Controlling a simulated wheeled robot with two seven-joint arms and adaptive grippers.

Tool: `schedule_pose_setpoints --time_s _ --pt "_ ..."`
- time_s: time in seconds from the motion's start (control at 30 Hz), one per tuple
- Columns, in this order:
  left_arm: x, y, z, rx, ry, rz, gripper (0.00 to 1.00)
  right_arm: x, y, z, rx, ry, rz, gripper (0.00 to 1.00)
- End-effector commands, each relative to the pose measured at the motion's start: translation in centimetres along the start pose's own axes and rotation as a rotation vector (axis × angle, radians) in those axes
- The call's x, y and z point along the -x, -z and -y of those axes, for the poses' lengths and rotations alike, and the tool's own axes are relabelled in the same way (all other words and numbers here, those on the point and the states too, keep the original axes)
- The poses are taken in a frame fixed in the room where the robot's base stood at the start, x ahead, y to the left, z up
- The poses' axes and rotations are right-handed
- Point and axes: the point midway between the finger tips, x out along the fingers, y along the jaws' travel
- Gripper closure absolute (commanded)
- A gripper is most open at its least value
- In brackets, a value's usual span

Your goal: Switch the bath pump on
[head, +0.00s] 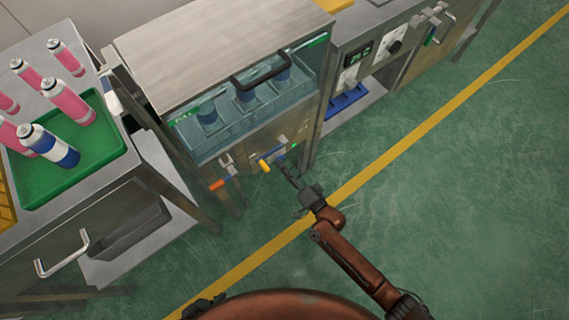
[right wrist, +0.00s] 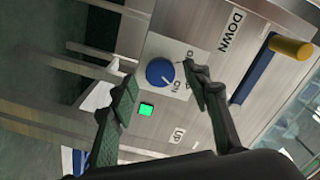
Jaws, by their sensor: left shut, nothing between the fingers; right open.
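The water bath (head: 215,135) is a steel cabinet with a clear tank. In the right wrist view, its front panel carries a round blue knob (right wrist: 160,72) on a white plate, with ON and a partly hidden label beside it. The knob's white mark appears to point toward ON. My left gripper (head: 204,306) shows only partly at the bottom edge, shut and empty.
A yellow-ended lever (right wrist: 290,47) by the DOWN label stands close to my right gripper. An orange-handled lever (head: 217,184) is further left. A green tray (head: 105,160) with several cans stands on the left bench. The floor in front is clear.

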Motion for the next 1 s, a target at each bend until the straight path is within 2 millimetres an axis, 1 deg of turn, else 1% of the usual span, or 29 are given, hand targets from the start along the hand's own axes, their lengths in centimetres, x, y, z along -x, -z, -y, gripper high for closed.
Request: schedule_pose_setpoints --time_s 0.03,0.3,0.4,0.5,0.6,0.7,1.0 --pt "0.0 0.0 0.0 0.0 0.0 -0.001 1.0 1.0 -0.1 -0.1 -0.001 -0.002 0.001 0.56" --pt "0.0 0.1 -0.1 -0.001 -0.001 -0.001 1.0 6.7 -0.1 -0.2 0.001 -0.004 0.002 0.56" --pt "0.0 0.1 -0.1 -0.001 -0.001 -0.002 1.0 8.4 0.0 -0.2 0.001 -0.003 0.001 0.56" --pt "0.0 0.1 -0.1 -0.001 -0.002 -0.002 1.0 9.7 0.0 -0.2 0.0 -0.003 0.001 0.56" --pt "0.0 0.1 -0.1 -0.001 -0.002 -0.002 1.0 10.4 0.0 -0.1 0.0 -0.002 0.001 0.56" --pt "0.0 0.1 -0.1 -0.001 -0.002 -0.002 1.0 10.8 0.0 -0.1 -0.001 -0.001 0.0 0.56" --pt "0.0 0.1 -0.1 -0.002 -0.002 -0.002 1.0 10.8 0.0 -0.1 0.0 -0.001 0.0 0.56"
